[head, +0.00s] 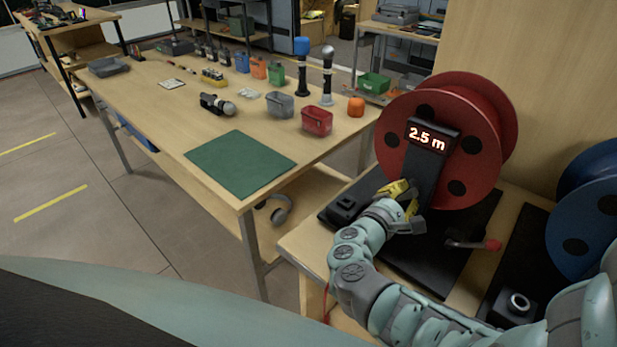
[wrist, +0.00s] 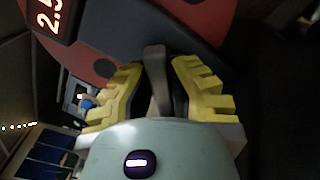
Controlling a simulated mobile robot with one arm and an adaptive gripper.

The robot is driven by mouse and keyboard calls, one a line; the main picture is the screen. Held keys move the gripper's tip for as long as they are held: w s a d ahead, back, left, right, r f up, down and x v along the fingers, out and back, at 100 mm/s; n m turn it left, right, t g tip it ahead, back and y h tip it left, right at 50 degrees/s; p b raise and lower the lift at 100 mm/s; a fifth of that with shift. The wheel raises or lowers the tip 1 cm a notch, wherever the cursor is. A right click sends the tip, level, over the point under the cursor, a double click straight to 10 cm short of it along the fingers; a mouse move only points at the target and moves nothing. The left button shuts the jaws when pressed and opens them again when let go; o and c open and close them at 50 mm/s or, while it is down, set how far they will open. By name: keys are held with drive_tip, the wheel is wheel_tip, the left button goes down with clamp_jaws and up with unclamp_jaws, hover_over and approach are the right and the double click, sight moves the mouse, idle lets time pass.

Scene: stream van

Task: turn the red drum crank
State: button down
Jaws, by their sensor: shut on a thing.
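The red drum (head: 445,140) stands upright at the right, with a display (head: 432,137) reading "2.5 m" on its dark post. My gripper (head: 404,197) is at the left side of this post, low in front of the drum. In the wrist view its yellow fingers (wrist: 158,85) are closed around a narrow grey handle (wrist: 155,65), which appears to be the drum's crank. The far end of the handle and its joint to the drum cannot be made out.
The drum stands on a black base (head: 450,262) on a wooden bench. A blue drum (head: 590,215) stands close on the right. To the left, a wooden table holds a green mat (head: 240,163), a red basket (head: 317,121) and microphones. The floor further left is clear.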

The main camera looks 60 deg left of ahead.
drive_tip(key=shift+w+d+f, duration=0.1)
drive_tip(key=m+b, duration=0.1)
drive_tip(key=b, duration=0.2)
drive_tip(key=m+b, duration=0.2)
drive_tip(key=b, duration=0.1)
drive_tip(key=shift+f+m, duration=0.3)
drive_tip(key=shift+f, duration=0.05)
drive_tip(key=shift+r+m+b, duration=0.25)
drive_tip(key=shift+m+b, duration=0.25)
drive_tip(key=shift+b, duration=0.6)
drive_tip(key=m+b, duration=0.2)
drive_tip(key=b, duration=0.1)
drive_tip(key=shift+d+f+b, duration=0.1)
drive_tip(key=shift+f+b, duration=0.15)
drive_tip(key=shift+b, duration=0.05)
drive_tip(key=shift+r+m+b, duration=0.1)
drive_tip(key=shift+m+b, duration=0.8)
drive_tip(key=shift+b, duration=0.25)
drive_tip(key=shift+r, duration=0.1)
